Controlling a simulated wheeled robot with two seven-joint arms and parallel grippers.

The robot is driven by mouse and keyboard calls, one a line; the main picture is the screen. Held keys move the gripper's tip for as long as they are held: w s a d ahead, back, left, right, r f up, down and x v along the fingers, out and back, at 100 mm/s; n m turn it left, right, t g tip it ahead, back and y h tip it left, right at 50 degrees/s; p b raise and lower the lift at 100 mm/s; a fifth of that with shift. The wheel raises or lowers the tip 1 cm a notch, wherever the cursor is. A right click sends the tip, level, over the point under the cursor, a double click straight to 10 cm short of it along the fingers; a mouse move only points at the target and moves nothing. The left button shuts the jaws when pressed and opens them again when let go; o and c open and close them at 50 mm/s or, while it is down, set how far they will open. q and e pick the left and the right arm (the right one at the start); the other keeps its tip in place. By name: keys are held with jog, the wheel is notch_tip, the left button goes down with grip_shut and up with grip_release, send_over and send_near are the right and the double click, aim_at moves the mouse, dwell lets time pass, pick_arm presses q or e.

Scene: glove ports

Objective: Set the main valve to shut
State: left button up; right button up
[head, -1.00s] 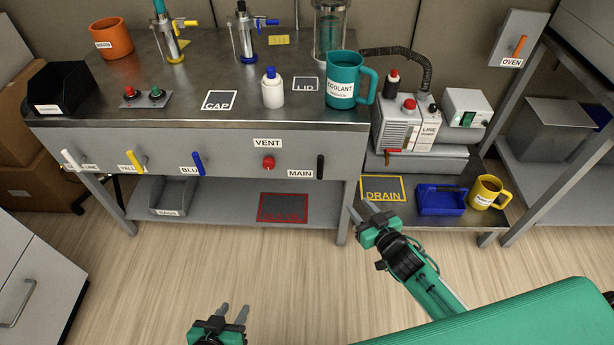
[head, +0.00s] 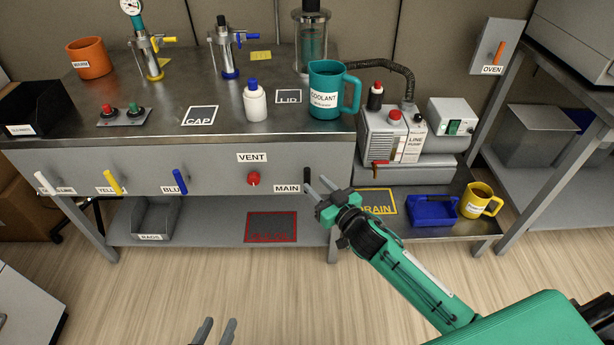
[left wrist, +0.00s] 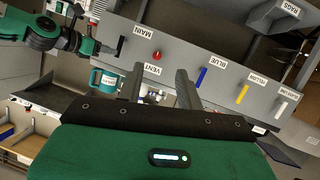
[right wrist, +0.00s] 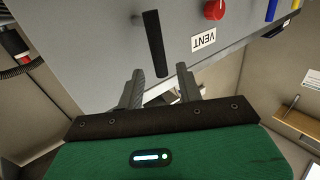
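The main valve shows as a black lever handle (head: 307,178) on the bench's grey front panel, right of the MAIN label (head: 287,188). The handle stands roughly up and down in the head view. My right gripper (head: 319,184) is open just in front of it. In the right wrist view the handle (right wrist: 155,42) points toward the gap between the open fingers (right wrist: 161,77); I cannot tell whether they touch it. The handle (left wrist: 122,46) also shows in the left wrist view. My left gripper (head: 214,328) is open and empty, low before the bench.
The red VENT knob (head: 254,178) sits left of the main handle. Blue (head: 180,181), yellow (head: 112,181) and white (head: 43,183) levers line the panel further left. The floor in front is clear.

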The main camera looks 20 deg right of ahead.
aim_at(309, 177)
jog(key=x, duration=0.3)
jog(key=shift+w+a, duration=0.1)
jog(key=shift+w, duration=0.25)
pick_arm(q)
jog(key=shift+w+d+r+t+b, duration=0.2)
jog(key=shift+d+r+t+b, duration=0.2)
jog(key=shift+t, duration=0.3)
pick_arm(e)
jog(key=shift+x, duration=0.85)
jog(key=shift+c, duration=0.5)
grip_shut()
